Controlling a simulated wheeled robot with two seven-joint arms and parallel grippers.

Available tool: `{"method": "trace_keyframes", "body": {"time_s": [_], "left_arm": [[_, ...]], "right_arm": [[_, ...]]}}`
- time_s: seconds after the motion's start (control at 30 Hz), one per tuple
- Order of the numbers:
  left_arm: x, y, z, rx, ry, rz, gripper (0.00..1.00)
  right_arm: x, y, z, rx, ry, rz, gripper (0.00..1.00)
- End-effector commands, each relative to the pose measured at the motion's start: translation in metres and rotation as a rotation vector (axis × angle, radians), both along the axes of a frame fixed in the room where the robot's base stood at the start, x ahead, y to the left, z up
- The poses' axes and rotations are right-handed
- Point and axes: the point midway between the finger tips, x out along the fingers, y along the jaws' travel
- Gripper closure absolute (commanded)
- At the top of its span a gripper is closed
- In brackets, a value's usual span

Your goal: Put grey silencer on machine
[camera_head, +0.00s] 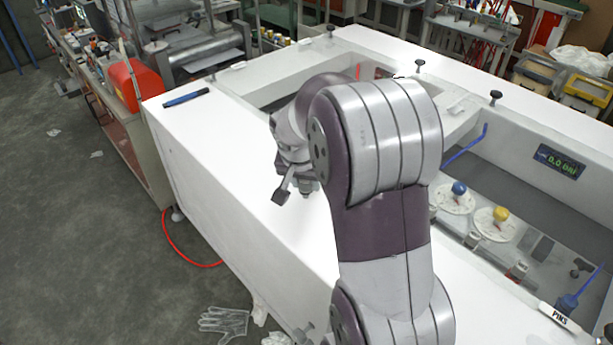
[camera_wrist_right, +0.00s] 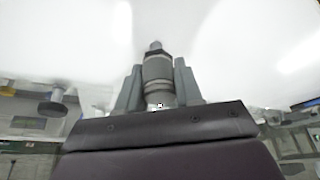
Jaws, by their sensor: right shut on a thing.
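The grey silencer (camera_wrist_right: 157,70) is a small ribbed cylinder with a narrower tip, held between the two fingers of my right gripper (camera_wrist_right: 158,82) in the right wrist view. Its tip points away from the wrist. In the head view my right gripper (camera_head: 293,188) is over the white top of the machine (camera_head: 215,135), partly hidden by my own right arm. The silencer's lower end (camera_head: 306,189) shows just beside a finger. I cannot tell whether it touches the white surface. My left gripper is not in view.
A blue pen-like object (camera_head: 186,97) lies on the white top. To the right, an open bay holds white discs with a blue knob (camera_head: 459,188) and a yellow knob (camera_head: 501,214). Black knobs (camera_head: 496,96) stand on the rim. A clear glove (camera_head: 223,322) lies on the floor.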

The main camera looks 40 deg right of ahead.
Motion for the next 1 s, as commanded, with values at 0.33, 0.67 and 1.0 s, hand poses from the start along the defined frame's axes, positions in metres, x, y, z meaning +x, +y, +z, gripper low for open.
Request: {"method": "trace_keyframes", "body": {"time_s": [0.33, 0.67, 1.0], "left_arm": [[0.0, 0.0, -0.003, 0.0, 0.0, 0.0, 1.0], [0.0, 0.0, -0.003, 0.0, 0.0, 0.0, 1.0], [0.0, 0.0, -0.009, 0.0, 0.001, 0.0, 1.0]], "right_arm": [[0.0, 0.0, -0.002, 0.0, 0.0, 0.0, 0.39], [-0.002, 0.003, 0.011, -0.002, -0.004, -0.001, 0.39], [-0.023, 0.029, 0.094, -0.001, -0.003, 0.001, 0.39]]}}
